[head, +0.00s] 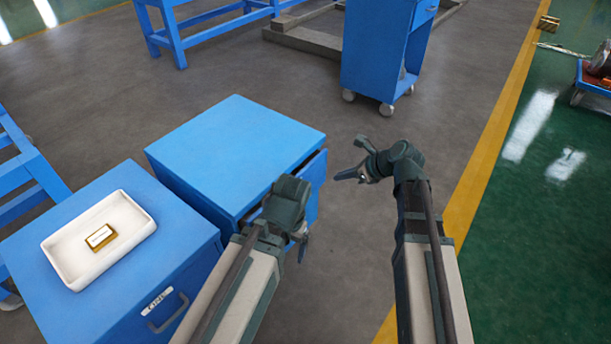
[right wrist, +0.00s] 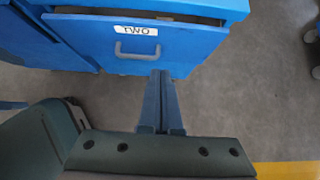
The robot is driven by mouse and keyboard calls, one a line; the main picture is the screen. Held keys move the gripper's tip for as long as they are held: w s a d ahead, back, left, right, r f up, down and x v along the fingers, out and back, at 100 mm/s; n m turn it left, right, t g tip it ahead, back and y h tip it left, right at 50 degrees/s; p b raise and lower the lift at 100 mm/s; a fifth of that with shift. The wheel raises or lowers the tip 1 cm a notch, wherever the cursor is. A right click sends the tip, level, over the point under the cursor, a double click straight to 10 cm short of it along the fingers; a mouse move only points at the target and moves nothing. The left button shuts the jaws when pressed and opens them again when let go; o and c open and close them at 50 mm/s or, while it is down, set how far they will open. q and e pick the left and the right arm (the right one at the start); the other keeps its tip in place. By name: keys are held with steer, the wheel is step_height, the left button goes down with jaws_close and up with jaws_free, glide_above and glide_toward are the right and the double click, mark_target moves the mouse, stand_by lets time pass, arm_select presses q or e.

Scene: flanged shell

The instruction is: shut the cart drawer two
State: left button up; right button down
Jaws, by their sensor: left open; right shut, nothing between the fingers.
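The blue cart (head: 235,150) in the middle of the head view has a drawer standing partly out on its right side. The drawer front (head: 313,185) shows there, partly hidden by my left arm. In the right wrist view the drawer front (right wrist: 190,50) carries a label TWO (right wrist: 137,29) and a grey handle (right wrist: 137,50), with a dark gap above its top edge. My right gripper (head: 342,175) is shut and empty, fingers (right wrist: 160,85) pointing at the drawer front below the handle; contact cannot be told. My left gripper (head: 302,248) is open beside the cart's near corner.
Another blue cart (head: 190,225) stands at left, with a white tray (head: 68,273) holding a small gold box (head: 100,237) on top. A tall blue cart on casters (head: 375,50) stands farther back.

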mark_target(304, 177)
steer(key=shift+w+a+r+b+x, duration=0.3)
steer(key=shift+b+x, duration=0.85)
steer(key=shift+x, duration=1)
steer(key=shift+w+a+r+b+x, duration=0.1)
steer(key=shift+a+r+b+x, duration=0.25)
steer(key=shift+b+x, duration=1.35)
steer(key=shift+w+a+r+b+x, duration=0.2)
steer(key=shift+r+b+x, duration=0.35)
steer(key=shift+x, duration=2)
steer(key=shift+f, duration=0.2)
steer(key=w+a, duration=0.2)
steer(key=a, duration=0.1)
steer(key=shift+w+a, duration=0.1)
steer(key=shift+w, duration=0.2)
steer(key=shift+r, duration=0.1)
